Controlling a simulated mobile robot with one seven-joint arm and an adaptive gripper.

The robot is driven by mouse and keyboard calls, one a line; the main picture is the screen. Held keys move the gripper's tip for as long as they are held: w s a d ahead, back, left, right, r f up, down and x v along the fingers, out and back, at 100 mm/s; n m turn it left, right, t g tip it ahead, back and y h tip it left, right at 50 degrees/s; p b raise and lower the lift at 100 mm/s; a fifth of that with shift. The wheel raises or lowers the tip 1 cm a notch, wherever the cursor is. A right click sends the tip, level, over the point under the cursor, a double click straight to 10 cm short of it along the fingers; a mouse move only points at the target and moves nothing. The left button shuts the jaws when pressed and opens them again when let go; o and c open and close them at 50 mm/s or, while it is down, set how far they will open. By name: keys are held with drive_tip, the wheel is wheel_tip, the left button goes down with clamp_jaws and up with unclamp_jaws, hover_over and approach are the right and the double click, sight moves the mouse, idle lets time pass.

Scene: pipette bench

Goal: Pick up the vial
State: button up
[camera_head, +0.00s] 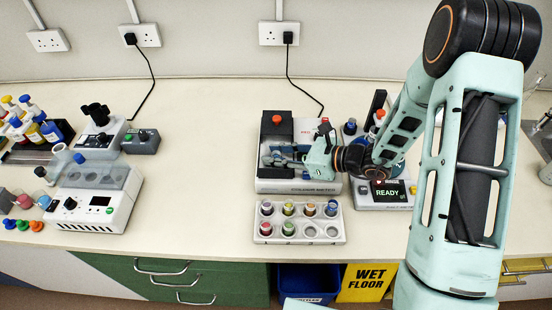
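A white rack (297,240) stands at the front middle of the bench. Two holes at the rack's front right look empty. My gripper (276,159) reaches in from the right and points left, over or in the colour meter (290,187) behind the rack. It is small and dark against the meter, so I cannot tell whether its fingers are open or hold anything. No vial shows clearly at the meter.
A meter reading READY (388,190) stands right of the colour meter, partly behind my arm. A white device with knobs (92,208) and coloured bottles (30,128) are at the left. The bench between the white device and the rack is clear.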

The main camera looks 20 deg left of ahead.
drive_tip(key=shift+c, duration=0.6)
clamp_jaws()
